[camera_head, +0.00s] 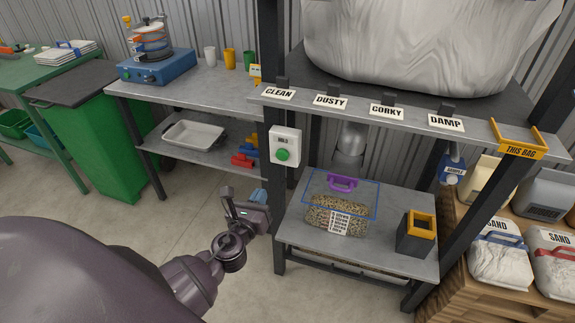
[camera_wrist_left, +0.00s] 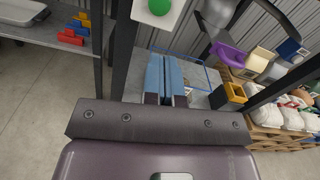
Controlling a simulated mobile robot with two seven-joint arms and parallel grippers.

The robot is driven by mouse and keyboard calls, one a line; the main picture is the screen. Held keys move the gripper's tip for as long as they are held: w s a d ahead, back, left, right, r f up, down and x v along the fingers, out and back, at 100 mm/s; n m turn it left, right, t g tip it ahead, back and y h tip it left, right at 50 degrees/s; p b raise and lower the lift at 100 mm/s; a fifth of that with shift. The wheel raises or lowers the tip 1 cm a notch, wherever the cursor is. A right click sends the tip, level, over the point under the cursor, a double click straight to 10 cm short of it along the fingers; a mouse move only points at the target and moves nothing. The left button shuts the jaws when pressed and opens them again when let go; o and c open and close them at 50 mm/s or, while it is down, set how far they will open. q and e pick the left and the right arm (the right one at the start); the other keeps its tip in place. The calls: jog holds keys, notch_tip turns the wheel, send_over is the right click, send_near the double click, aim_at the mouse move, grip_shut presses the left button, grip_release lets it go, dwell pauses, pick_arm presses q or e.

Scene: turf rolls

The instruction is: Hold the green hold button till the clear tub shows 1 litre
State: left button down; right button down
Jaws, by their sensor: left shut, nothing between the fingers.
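The green hold button (camera_head: 282,155) sits on a white box marked HOLD (camera_head: 285,137), fixed to the dark post of the rack. It also shows at the top of the left wrist view (camera_wrist_left: 158,6). The clear tub (camera_head: 318,219) stands on the lower shelf under the metal spout (camera_head: 350,146). It holds a speckled grainy fill; its scale label (camera_head: 338,222) is too small to read. My right gripper is not in view.
Signs CLEAN, DUSTY, CORKY and DAMP (camera_head: 445,122) line the upper shelf edge, below a big pale bag (camera_head: 430,40). A dark box with a yellow rim (camera_head: 416,238) stands right of the tub. Sand bags (camera_head: 499,258) lie at right. Floor at left is clear.

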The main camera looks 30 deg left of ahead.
pick_arm(q)
jog(key=shift+w+m, duration=0.1)
jog(key=shift+m, duration=0.7)
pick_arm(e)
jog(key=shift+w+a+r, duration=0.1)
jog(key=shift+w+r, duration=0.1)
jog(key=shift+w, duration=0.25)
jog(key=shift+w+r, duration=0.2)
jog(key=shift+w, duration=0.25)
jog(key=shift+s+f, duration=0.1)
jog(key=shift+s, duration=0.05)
pick_arm(q)
send_near(282, 157)
jog(key=x, duration=0.6)
jog(key=shift+a+f, duration=0.1)
jog(key=shift+w+a, duration=0.1)
jog(key=shift+w, duration=0.65)
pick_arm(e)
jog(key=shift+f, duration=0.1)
